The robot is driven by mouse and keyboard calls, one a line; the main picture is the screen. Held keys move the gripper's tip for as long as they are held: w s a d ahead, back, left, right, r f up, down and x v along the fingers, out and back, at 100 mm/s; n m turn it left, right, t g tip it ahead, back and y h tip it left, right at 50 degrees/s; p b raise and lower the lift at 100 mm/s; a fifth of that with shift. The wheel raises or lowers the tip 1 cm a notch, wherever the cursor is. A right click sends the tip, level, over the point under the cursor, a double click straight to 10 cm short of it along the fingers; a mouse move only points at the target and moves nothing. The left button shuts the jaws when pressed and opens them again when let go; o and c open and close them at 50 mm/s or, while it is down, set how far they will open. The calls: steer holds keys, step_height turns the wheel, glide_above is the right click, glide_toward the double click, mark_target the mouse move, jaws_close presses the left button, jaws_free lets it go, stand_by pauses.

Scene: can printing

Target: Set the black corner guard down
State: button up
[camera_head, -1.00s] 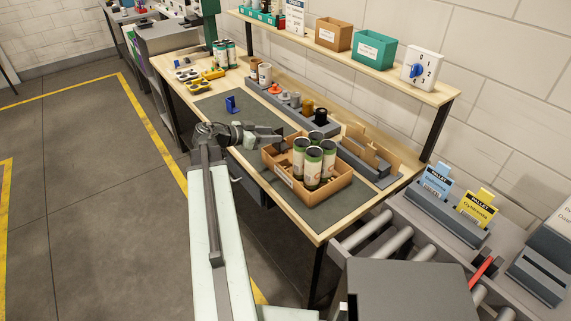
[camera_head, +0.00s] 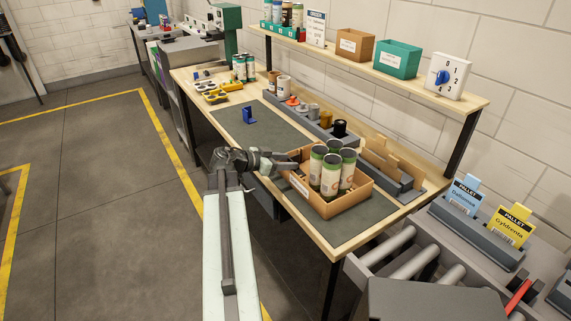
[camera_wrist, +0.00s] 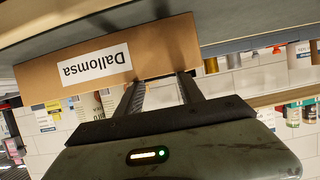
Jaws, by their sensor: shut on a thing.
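My gripper (camera_head: 293,164) is at the left end of the open cardboard carton (camera_head: 325,209) on the workbench. In the wrist view, my gripper's two dark fingers (camera_wrist: 160,88) reach toward the carton (camera_wrist: 180,46), whose label reads "Dallomsa" upside down. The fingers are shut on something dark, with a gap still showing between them. The black corner guard does not stand out from the dark fingers in either view. I cannot tell whether it touches the carton or the bench.
Several green-and-white cans (camera_head: 331,174) stand in the carton. A grey parts tray (camera_head: 310,122) runs behind. A roller conveyor (camera_head: 412,266) adjoins at the right.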

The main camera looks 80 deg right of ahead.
steer(key=shift+f, duration=0.25)
steer(key=o, duration=1.3)
steer(key=shift+a, duration=0.1)
steer(key=shift+r, duration=0.15)
steer(key=p+v, duration=0.1)
steer(key=v, duration=0.3)
steer(key=p+v, duration=0.2)
steer(key=v, duration=0.2)
steer(key=p+v, duration=0.2)
steer(key=v, duration=0.2)
steer(key=shift+r, duration=0.3)
